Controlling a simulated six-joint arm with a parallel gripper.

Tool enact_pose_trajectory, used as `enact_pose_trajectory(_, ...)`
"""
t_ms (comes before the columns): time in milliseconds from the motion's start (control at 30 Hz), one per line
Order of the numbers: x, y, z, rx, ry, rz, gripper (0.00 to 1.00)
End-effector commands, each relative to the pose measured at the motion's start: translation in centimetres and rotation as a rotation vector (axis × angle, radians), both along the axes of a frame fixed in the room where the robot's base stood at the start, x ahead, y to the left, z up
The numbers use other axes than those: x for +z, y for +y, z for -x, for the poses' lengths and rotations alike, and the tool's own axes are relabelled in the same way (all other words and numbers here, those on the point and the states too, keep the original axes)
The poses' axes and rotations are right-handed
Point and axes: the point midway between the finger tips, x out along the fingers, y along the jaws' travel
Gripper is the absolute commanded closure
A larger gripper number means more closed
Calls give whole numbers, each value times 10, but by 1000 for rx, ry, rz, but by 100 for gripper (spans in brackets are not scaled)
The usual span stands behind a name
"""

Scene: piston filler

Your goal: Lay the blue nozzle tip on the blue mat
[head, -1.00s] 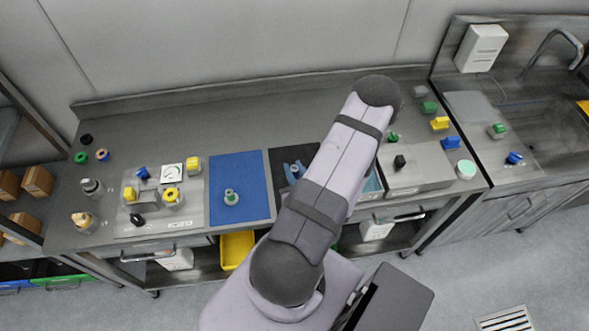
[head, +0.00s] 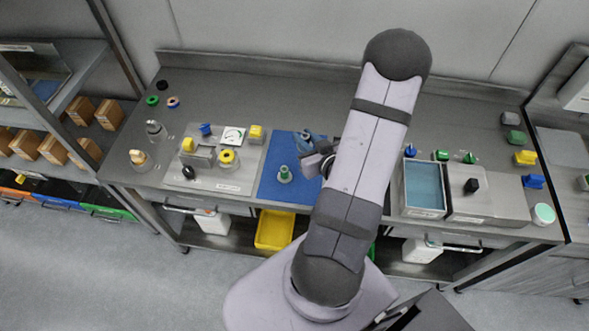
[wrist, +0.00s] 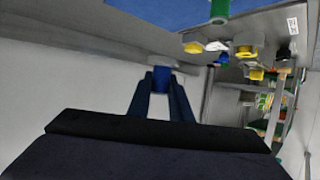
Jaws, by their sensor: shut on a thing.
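The blue mat (head: 268,187) lies flat on the steel bench, left of my arm in the head view. Its edge also shows at the top of the wrist view (wrist: 150,10). My gripper (wrist: 160,88) is shut on the blue nozzle tip (wrist: 160,80), which has a pale grey flange at its far end. In the head view my gripper (head: 312,148) is by the mat's upper right part, partly hidden by my arm. The held tip is not clearly distinguishable there. I cannot tell its height over the mat.
A green nozzle (head: 284,173) with a grey base stands on the mat. Left of the mat is a panel (head: 226,187) with yellow, blue and black knobs and a gauge. A blue-lined tray (head: 424,190) is right of my arm. The mat's lower left is bare.

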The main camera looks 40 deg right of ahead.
Motion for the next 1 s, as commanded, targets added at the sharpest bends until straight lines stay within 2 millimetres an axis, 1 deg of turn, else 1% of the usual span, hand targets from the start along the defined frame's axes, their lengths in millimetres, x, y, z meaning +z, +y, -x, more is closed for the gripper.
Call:
enact_pose_trajectory(33,3,6,-14,38,-6,10,100)
enact_pose_trajectory(100,9,14,-29,77,-6,10,100)
enact_pose_trajectory(367,29,39,-77,189,-5,7,100)
enact_pose_trajectory(500,39,43,-101,210,-5,5,100)
enact_pose_trajectory(567,44,39,-110,195,-5,5,100)
enact_pose_trajectory(633,45,25,-113,156,-2,0,100)
enact_pose_trajectory(700,40,14,-114,117,2,-3,100)
enact_pose_trajectory(900,18,-5,-110,31,3,-5,100)
enact_pose_trajectory(1000,6,-10,-106,-8,3,-4,100)
